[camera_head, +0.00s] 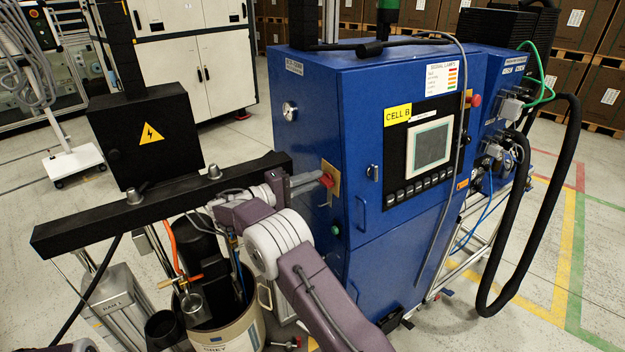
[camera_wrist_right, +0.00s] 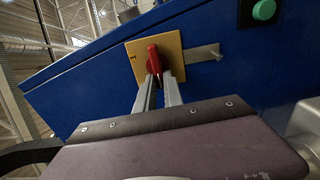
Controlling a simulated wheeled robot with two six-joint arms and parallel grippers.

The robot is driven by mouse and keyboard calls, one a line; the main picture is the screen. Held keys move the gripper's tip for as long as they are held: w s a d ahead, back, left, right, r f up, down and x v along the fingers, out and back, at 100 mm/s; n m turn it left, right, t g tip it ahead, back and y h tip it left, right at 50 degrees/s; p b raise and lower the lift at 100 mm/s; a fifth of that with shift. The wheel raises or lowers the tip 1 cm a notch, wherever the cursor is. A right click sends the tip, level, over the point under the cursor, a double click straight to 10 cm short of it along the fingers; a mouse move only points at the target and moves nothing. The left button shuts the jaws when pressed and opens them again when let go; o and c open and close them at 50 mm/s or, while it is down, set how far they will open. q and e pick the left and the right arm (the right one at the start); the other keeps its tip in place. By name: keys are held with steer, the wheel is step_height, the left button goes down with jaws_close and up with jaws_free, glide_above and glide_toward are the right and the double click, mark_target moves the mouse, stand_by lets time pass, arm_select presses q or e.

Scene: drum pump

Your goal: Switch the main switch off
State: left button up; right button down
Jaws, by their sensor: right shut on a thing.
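The main switch is a red handle (camera_head: 327,180) on a yellow plate (camera_head: 332,172) on the side of the blue cabinet. In the right wrist view the red handle (camera_wrist_right: 153,60) stands roughly upright in the picture on its yellow plate (camera_wrist_right: 174,47). My right gripper (camera_head: 317,180) reaches it from the left. Its two grey fingers (camera_wrist_right: 157,77) are shut on the handle, one on each side, and cover its lower part. My left gripper is not in view.
A green button (camera_head: 335,229) sits below the switch. A black beam with a warning-marked box (camera_head: 145,138) stands left of my right arm. Below are a drum (camera_head: 232,335) and hoses. A bare metal strip (camera_wrist_right: 203,53) lies beside the yellow plate.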

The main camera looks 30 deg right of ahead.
steer(key=c, duration=1.5)
jaws_free()
steer(key=shift+o, duration=0.2)
steer(key=shift+a, duration=0.1)
steer(key=a+b, duration=0.1)
steer(key=a, duration=0.8)
steer(key=shift+s+b, duration=0.3)
steer(key=shift+b, duration=0.1)
